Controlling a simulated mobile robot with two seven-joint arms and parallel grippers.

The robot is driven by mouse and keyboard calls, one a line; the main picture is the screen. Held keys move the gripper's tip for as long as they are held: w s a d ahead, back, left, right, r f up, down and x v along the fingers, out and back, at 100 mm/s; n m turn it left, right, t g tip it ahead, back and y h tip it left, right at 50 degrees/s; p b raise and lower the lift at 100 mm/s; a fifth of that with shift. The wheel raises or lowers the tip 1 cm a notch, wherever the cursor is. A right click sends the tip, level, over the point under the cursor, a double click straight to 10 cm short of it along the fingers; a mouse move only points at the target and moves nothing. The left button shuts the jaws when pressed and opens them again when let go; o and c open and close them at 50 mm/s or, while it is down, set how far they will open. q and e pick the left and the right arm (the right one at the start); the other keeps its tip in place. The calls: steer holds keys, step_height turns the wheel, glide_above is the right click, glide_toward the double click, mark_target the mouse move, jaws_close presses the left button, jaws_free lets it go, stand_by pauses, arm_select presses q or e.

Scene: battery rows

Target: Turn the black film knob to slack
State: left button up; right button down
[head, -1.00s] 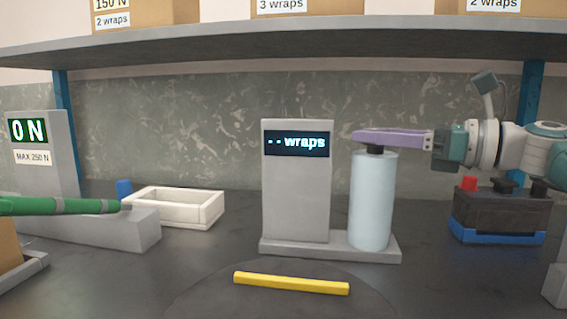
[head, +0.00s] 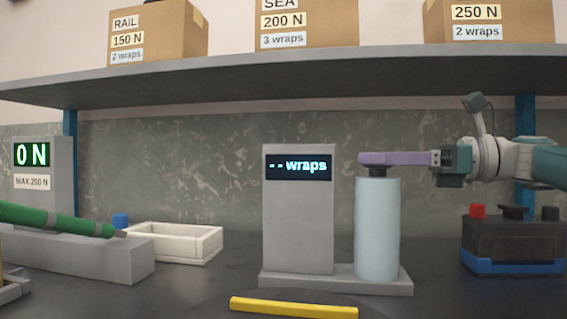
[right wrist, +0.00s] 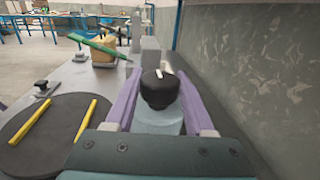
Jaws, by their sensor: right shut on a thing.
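The black film knob (head: 377,171) sits on top of the pale blue film roll (head: 377,230). In the right wrist view the knob (right wrist: 160,92) is round and dark, with a white mark on its top. My right gripper (head: 366,158) reaches in from the right, level, with its purple fingers at the knob. In the right wrist view one finger is on each side of the knob, and the gripper is shut on it. The grey display post (head: 298,225) beside the roll reads "--wraps". No slack label is legible. My left gripper is not in view.
A black battery with a blue base (head: 512,245) stands right of the roll, below my right arm. A yellow bar (head: 293,308) lies in front. A white tray (head: 175,243), a green rod (head: 55,220) and a "0 N" gauge (head: 45,170) are left. A shelf (head: 290,80) with boxes runs above.

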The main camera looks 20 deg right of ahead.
steer(key=shift+c, duration=1.3)
jaws_free()
